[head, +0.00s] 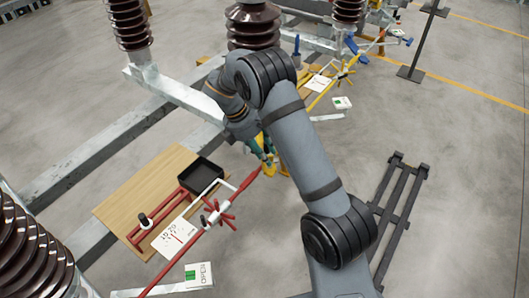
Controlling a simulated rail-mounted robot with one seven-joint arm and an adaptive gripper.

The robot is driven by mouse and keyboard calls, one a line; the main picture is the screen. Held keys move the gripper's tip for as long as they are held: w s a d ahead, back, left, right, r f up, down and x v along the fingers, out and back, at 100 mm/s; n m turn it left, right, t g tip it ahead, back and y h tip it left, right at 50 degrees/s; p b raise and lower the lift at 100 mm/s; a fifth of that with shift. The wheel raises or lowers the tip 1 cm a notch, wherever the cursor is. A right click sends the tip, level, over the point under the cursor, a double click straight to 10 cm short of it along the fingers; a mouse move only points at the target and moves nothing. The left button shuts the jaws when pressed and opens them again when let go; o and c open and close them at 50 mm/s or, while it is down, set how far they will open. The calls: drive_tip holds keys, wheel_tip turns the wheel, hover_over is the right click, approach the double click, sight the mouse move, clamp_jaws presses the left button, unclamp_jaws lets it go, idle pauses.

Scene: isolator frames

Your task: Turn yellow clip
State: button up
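A yellow clip (343,73) with a spoked, star-like wheel sits on a long yellow rod at the upper right, beside a white plate. My gripper (267,158) points down near the middle of the head view, below and left of the yellow clip and apart from it in the picture. It shows small teal and yellow parts, partly hidden behind my forearm. Its fingers are too small and covered to tell whether they are open or shut, or whether they hold anything.
A red rod with a red spoked wheel (220,214) lies at lower left, near a wooden board (130,199) and a black tray (201,175). Brown ribbed insulators (129,22) stand on grey beams. A dark frame (399,205) lies at right. Open floor lies further right.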

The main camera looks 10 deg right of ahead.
drive_tip(key=shift+c, duration=1.2)
drive_tip(key=c, duration=0.4)
clamp_jaws()
drive_tip(key=shift+n, duration=0.4)
drive_tip(key=n, duration=0.1)
drive_tip(key=n+t, duration=0.1)
drive_tip(key=shift+s+n, duration=0.25)
drive_tip(key=shift+n, duration=0.15)
drive_tip(key=n, duration=0.1)
drive_tip(key=n+t, duration=0.1)
drive_tip(key=n, duration=0.1)
drive_tip(key=shift+s+n+t+y, duration=0.25)
drive_tip(key=shift+n+t+y, duration=0.05)
drive_tip(key=shift+n+y, duration=0.1)
drive_tip(key=n, duration=0.2)
drive_tip(key=n+t+y, duration=0.1)
drive_tip(key=n, duration=0.3)
drive_tip(key=shift+s+d+t+y, duration=0.3)
drive_tip(key=shift+s+y, duration=0.05)
drive_tip(key=shift+y, duration=0.05)
drive_tip(key=n, duration=0.2)
drive_tip(key=n+y, duration=0.1)
drive_tip(key=n, duration=0.1)
drive_tip(key=shift+s+d+t, duration=0.1)
drive_tip(key=shift+d+t, duration=0.1)
drive_tip(key=shift+t, duration=0.1)
drive_tip(key=shift+n+y, duration=0.3)
drive_tip(key=shift+n, duration=0.1)
